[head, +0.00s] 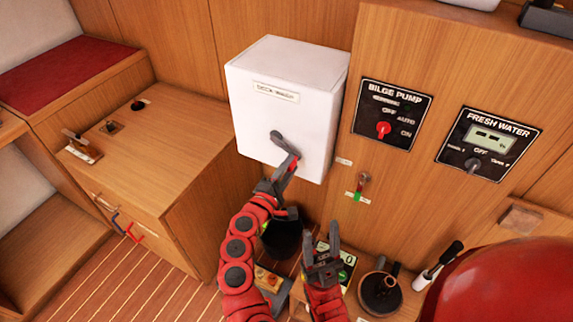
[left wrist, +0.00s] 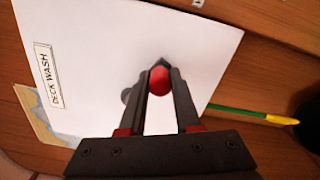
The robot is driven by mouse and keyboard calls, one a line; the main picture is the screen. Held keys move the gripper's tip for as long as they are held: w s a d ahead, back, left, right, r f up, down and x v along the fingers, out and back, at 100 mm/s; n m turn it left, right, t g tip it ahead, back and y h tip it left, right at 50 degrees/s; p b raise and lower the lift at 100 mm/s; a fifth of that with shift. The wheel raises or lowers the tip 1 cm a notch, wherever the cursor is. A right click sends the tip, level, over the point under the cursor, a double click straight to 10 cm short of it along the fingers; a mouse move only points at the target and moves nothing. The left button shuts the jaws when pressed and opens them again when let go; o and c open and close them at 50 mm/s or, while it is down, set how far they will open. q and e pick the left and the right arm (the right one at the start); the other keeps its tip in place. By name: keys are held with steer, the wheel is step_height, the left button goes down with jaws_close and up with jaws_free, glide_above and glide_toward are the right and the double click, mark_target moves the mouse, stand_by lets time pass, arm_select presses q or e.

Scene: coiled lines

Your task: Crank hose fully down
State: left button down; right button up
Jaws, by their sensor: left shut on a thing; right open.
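The white deck wash box (head: 260,100) is fixed to the wooden wall, and it fills much of the left wrist view (left wrist: 200,45). A dark crank (head: 279,138) sticks out of its front. My left gripper (head: 288,172) is at the crank's outer end, below its hub. In the left wrist view my left gripper (left wrist: 162,78) is shut around the crank's red knob (left wrist: 159,81). A green and yellow hose (left wrist: 250,115) comes out past the box's edge; I cannot make it out in the head view. My right gripper (head: 320,245) is open and empty, lower and to the right.
The bilge pump panel (head: 391,115) and fresh water panel (head: 487,143) are right of the box. A dark bucket (head: 283,238) is under the box, partly hidden by my arm. A dark pot (head: 380,293) stands near my right gripper.

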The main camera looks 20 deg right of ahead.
arm_select(q)
steer(key=shift+d+r+n, duration=0.1)
steer(key=shift+r+n, duration=0.1)
steer(key=shift+n, duration=0.1)
steer(key=c, duration=0.6)
jaws_free()
steer(key=shift+s, duration=0.1)
steer(key=b+v, duration=0.1)
steer(key=v, duration=1.6)
steer(key=shift+s, duration=0.1)
